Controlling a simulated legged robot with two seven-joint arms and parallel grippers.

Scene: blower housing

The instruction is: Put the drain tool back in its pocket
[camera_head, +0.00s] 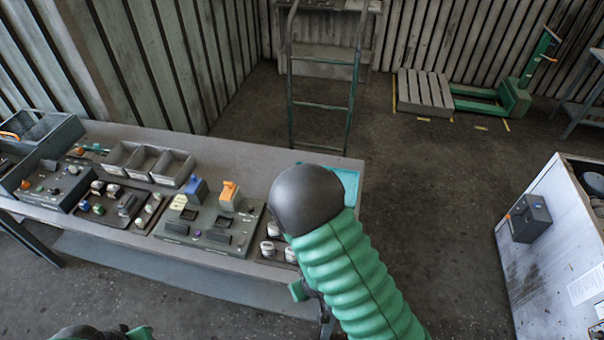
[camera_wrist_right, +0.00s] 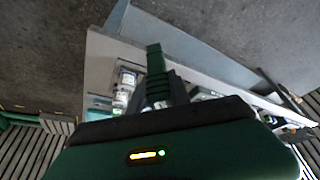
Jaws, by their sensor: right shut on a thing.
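My right gripper (camera_wrist_right: 156,75) is at the near edge of the grey workbench, its jaws pointing down past the white-capped parts. In the head view the green right forearm hides most of it, and only a green piece of it (camera_head: 298,291) shows. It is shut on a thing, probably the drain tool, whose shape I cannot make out. A dark tool board (camera_head: 212,222) on the bench carries a blue block (camera_head: 195,190) and an orange-topped block (camera_head: 229,196). I cannot single out the drain tool's pocket. A bit of my left arm shows at the bottom left; its jaws are out of frame.
The workbench (camera_head: 240,156) also holds grey open bins (camera_head: 148,163), boards of small parts (camera_head: 108,203) and white-capped parts (camera_head: 270,249). A ladder-like frame (camera_head: 320,105) stands behind the bench. A white cabinet (camera_head: 548,250) stands at the right, with open floor between.

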